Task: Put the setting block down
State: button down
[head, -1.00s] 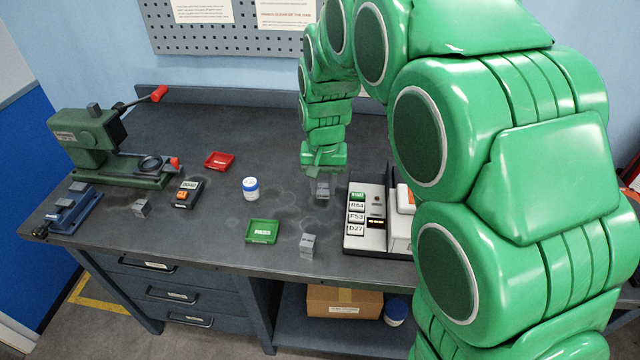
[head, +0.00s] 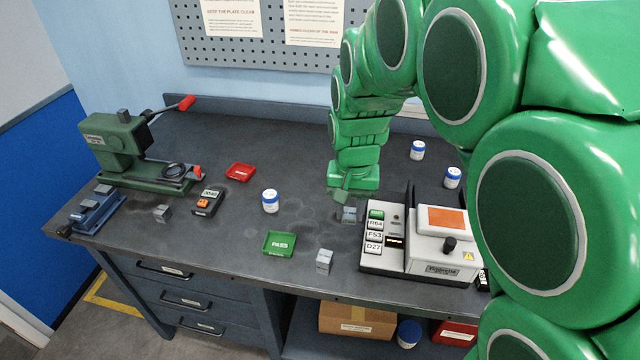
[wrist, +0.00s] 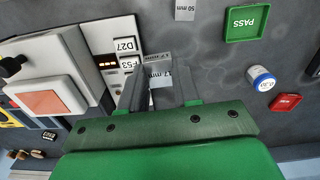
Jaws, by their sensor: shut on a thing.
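My gripper (wrist: 158,92) is shut on a small grey setting block (wrist: 161,74) with a label that seems to read 17 mm. In the head view my gripper (head: 345,200) is just left of the white-and-black instrument, with the held block (head: 349,214) below it, at or very close to the bench top (head: 225,225). I cannot tell whether the block touches the bench. A second grey block (head: 323,262) stands near the bench's front edge; in the wrist view this block (wrist: 185,9) is labelled 50 mm. A third block (head: 162,213) sits at the left.
The instrument (head: 440,262) with label tiles is close on the right. A green PASS tray (head: 280,243), white-blue jar (head: 270,201), red tray (head: 240,172), dark handheld device (head: 207,202) and green press (head: 125,155) stand leftward. Bench between jar and gripper is clear.

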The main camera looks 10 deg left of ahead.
jog(key=w+a, duration=1.1)
jog(key=w, duration=0.5)
send_over(302, 170)
jog(key=shift+m, duration=0.4)
jog(key=shift+s+f, duration=0.2)
jog(key=shift+f, duration=4.4)
jog(key=shift+w+f, duration=0.1)
jog(key=shift+w+a+f, duration=0.1)
jog(key=shift+w+f, duration=0.05)
jog(key=shift+f, duration=1.65)
jog(key=shift+f, duration=0.15)
jog(key=c, duration=0.8)
grip_release()
